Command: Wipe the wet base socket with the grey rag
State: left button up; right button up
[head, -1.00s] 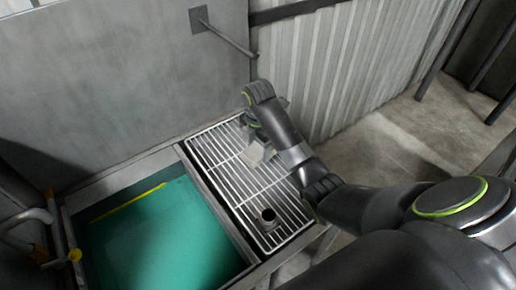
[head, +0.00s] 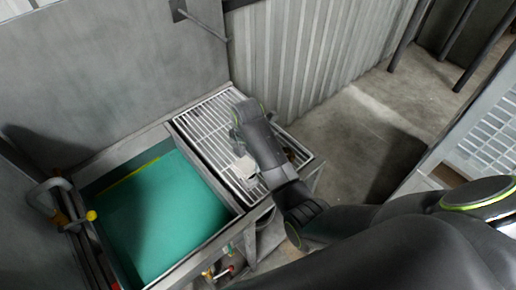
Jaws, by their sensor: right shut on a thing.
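My right gripper (head: 240,150) is over the metal drain rack (head: 206,122), with my right arm coming in from the right. It is shut on a small pale grey piece, the grey rag (head: 244,168), which hangs below the fingers at or just above the bars. The base socket, a short dark tube, is not clearly visible; my right wrist and forearm cover the near part of the rack where it stood. I cannot tell whether the rag touches the socket. My left gripper is out of view.
A basin with a teal-green bottom (head: 160,220) lies left of the rack. A pipe with a yellow knob (head: 91,215) is at its left edge. A grey wall and a corrugated panel (head: 300,60) stand behind. Small valves (head: 222,271) sit below the front edge. Concrete floor is open at right.

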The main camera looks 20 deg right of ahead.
jog(key=f, duration=0.2)
jog(key=shift+w+f, duration=0.3)
jog(key=shift+f, duration=0.45)
jog(key=shift+s+f, duration=0.1)
jog(key=shift+f, duration=0.8)
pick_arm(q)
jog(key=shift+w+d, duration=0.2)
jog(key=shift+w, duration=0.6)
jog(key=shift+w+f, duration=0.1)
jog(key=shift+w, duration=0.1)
pick_arm(e)
jog(key=shift+f, duration=0.4)
jog(key=shift+d, duration=0.15)
jog(key=shift+w+d, duration=0.5)
jog(key=shift+d, duration=0.4)
